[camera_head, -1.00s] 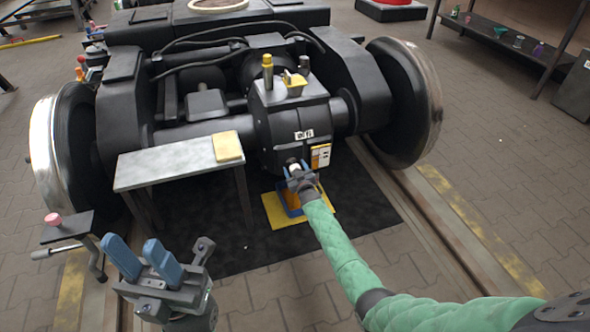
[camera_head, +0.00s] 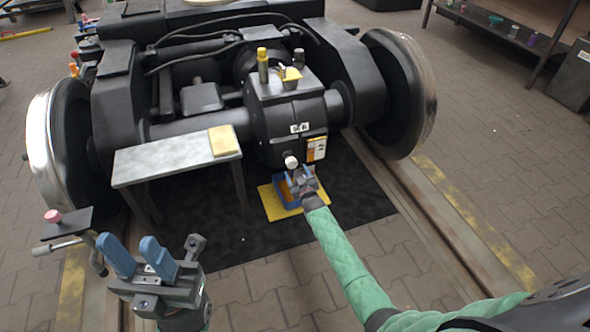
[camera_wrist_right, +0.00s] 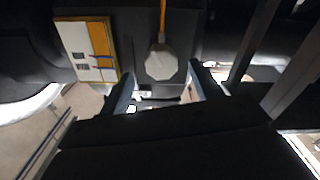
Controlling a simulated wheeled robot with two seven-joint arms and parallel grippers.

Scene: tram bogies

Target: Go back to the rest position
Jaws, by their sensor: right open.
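My left gripper (camera_head: 138,256) is at the lower left, its two blue fingers raised and apart, with nothing between them. My right gripper (camera_head: 301,180) is just below the front of the dark gearbox housing (camera_head: 284,119) of the bogie. A white knob or cap (camera_head: 291,162) on that housing stands just beyond its fingertips. In the right wrist view the fingers of the right gripper (camera_wrist_right: 165,88) are spread, and the pale many-sided cap (camera_wrist_right: 160,64) shows beyond and between them, apart from both. The jaws look empty.
A grey side table (camera_head: 165,163) with a yellowish pad (camera_head: 223,140) stands left of the right gripper. Paved floor in front is free.

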